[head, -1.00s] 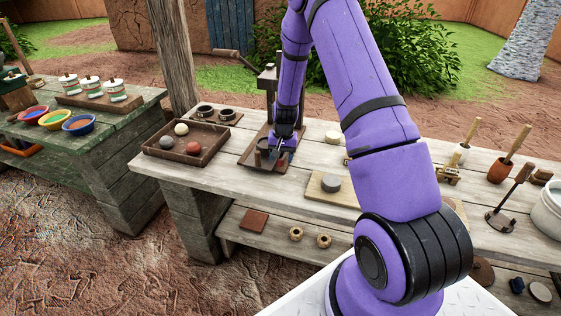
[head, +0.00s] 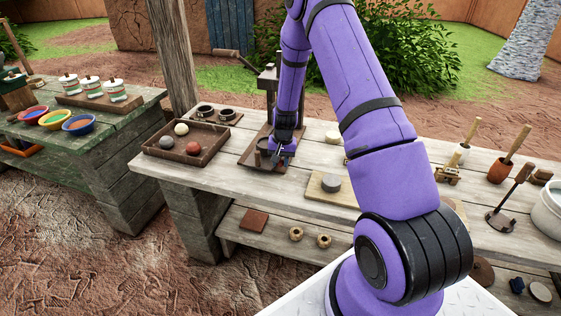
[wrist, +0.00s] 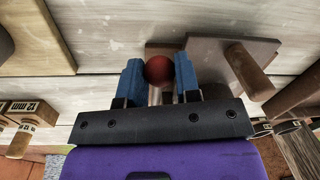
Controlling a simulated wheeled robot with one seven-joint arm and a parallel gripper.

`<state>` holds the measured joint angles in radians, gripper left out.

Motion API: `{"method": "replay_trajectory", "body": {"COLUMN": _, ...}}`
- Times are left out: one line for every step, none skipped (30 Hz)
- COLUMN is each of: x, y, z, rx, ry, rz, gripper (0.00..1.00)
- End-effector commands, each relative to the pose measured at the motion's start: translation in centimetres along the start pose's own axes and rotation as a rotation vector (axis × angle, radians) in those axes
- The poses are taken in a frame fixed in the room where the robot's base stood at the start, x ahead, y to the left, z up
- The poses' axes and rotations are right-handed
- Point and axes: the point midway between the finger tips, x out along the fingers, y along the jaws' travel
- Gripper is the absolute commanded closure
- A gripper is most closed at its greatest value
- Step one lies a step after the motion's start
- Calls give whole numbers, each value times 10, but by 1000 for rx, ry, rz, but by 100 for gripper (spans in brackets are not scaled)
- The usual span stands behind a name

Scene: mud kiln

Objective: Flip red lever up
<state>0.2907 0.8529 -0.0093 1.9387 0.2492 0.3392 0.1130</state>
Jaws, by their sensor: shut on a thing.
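My gripper (wrist: 159,80) has its blue fingers on both sides of a round red knob (wrist: 158,69) in the wrist view and is shut on it. I take this knob to be the end of the red lever; a short grey piece shows just below it, and the rest is hidden. In the head view, my gripper (head: 280,156) is low over the brown base board (head: 250,160) of a stand with a dark upright post (head: 268,92). The knob is hidden there.
A brown tray (head: 167,153) with several balls lies left of the stand. Two dark cups (head: 216,112) sit behind the tray. A board with a grey disc (head: 331,183) lies to the right. A wooden handle (head: 233,56) juts left from the post's upper part.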

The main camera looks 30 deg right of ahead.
Motion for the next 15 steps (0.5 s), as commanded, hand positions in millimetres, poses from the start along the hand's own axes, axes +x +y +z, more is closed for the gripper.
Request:
{"method": "replay_trajectory", "body": {"x": -1, "y": 0, "z": -1, "rx": 1, "ry": -7, "rz": -3, "gripper": 100}}
{"method": "replay_trajectory", "body": {"x": -2, "y": 0, "z": -1, "rx": 2, "ry": -15, "rz": -5, "gripper": 100}}
{"method": "replay_trajectory", "body": {"x": -3, "y": 0, "z": -2, "rx": 3, "ry": -25, "rz": -8, "gripper": 100}}
{"method": "replay_trajectory", "body": {"x": -4, "y": 0, "z": -2, "rx": 4, "ry": -36, "rz": -11, "gripper": 100}}
{"method": "replay_trajectory", "body": {"x": -6, "y": 0, "z": -3, "rx": 6, "ry": -48, "rz": -15, "gripper": 100}}
{"method": "replay_trajectory", "body": {"x": -7, "y": 1, "z": -3, "rx": 8, "ry": -67, "rz": -20, "gripper": 100}}
{"method": "replay_trajectory", "body": {"x": -9, "y": 1, "z": -4, "rx": 10, "ry": -83, "rz": -24, "gripper": 100}}
{"method": "replay_trajectory", "body": {"x": -10, "y": 0, "z": -4, "rx": 10, "ry": -99, "rz": -29, "gripper": 100}}
{"method": "replay_trajectory", "body": {"x": -13, "y": 0, "z": -5, "rx": 12, "ry": -124, "rz": -37, "gripper": 100}}
{"method": "replay_trajectory", "body": {"x": -15, "y": 1, "z": -6, "rx": 14, "ry": -144, "rz": -42, "gripper": 100}}
{"method": "replay_trajectory", "body": {"x": -17, "y": 1, "z": -7, "rx": 15, "ry": -164, "rz": -47, "gripper": 100}}
{"method": "replay_trajectory", "body": {"x": -19, "y": 1, "z": -8, "rx": 17, "ry": -191, "rz": -55, "gripper": 100}}
{"method": "replay_trajectory", "body": {"x": -21, "y": 1, "z": -9, "rx": 19, "ry": -211, "rz": -60, "gripper": 100}}
{"method": "replay_trajectory", "body": {"x": -23, "y": 1, "z": -10, "rx": 21, "ry": -232, "rz": -66, "gripper": 100}}
{"method": "replay_trajectory", "body": {"x": -25, "y": 0, "z": -10, "rx": 20, "ry": -247, "rz": -70, "gripper": 100}}
